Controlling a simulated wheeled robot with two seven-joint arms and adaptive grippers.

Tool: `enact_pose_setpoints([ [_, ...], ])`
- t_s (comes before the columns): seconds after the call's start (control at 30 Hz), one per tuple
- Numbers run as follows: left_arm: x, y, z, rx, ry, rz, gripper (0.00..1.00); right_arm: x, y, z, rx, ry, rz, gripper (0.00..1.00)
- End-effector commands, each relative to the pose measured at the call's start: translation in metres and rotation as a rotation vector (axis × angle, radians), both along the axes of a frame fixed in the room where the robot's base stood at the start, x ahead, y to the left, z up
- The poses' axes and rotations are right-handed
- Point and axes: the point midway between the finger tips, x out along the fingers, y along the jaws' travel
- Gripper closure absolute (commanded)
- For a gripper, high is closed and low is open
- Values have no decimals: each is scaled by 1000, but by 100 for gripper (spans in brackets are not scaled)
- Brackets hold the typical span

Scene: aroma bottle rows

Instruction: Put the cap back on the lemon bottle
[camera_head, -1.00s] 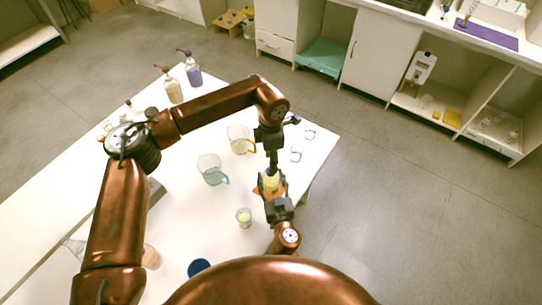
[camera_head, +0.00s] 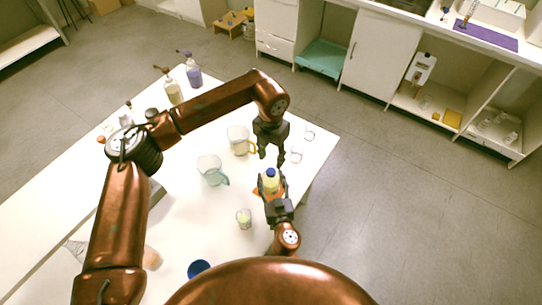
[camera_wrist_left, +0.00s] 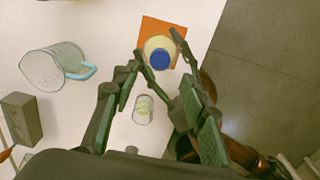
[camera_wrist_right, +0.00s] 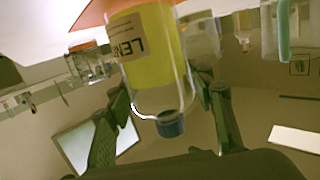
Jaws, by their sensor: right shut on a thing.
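The lemon bottle (camera_head: 271,184) holds yellow liquid, and its label shows in the right wrist view (camera_wrist_right: 150,48). The blue cap (camera_head: 271,172) sits on the bottle's neck; it also shows in the left wrist view (camera_wrist_left: 160,60). I cannot tell how tightly it is seated. My right gripper (camera_head: 272,187) is shut around the bottle. My left gripper (camera_head: 272,157) is open and empty, above and apart from the cap. In the left wrist view its fingers (camera_wrist_left: 157,75) are spread. An orange square (camera_wrist_left: 158,28) lies under the bottle.
Two glass jugs, one with a teal handle (camera_head: 211,170) and one with a yellow handle (camera_head: 238,140), stand left of the bottle. A small beaker (camera_head: 244,218) and a blue round thing (camera_head: 199,268) are nearer me. The table's right edge is close to the bottle.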

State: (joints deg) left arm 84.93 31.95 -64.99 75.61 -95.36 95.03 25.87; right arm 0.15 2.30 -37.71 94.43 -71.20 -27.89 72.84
Motion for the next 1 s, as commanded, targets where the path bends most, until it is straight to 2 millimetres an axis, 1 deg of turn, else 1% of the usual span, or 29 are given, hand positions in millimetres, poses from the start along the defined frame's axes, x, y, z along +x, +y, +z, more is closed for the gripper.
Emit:
enact_pose_setpoints([
  [0.17, -1, 0, -20, 1, 4, -1, 60, 0, 0, -1, 1, 1, 0, 100],
  [0.4, -1, 0, -57, 1, 3, -1, 60, 0, 0, -1, 1, 1, 0, 100],
  [0.5, -1, 0, -67, 1, 3, -1, 60, 0, 0, -1, 1, 1, 0, 100],
  [0.7, 0, 0, -78, 1, 1, -1, 60, 0, 0, -1, 1, 1, 0, 100],
  [0.97, 0, 0, -79, 1, 1, -1, 60, 0, 0, -1, 1, 1, 0, 100],
  [1.0, 0, 0, -79, 1, 1, -1, 62, 0, 0, -1, 1, 1, 0, 100],
])
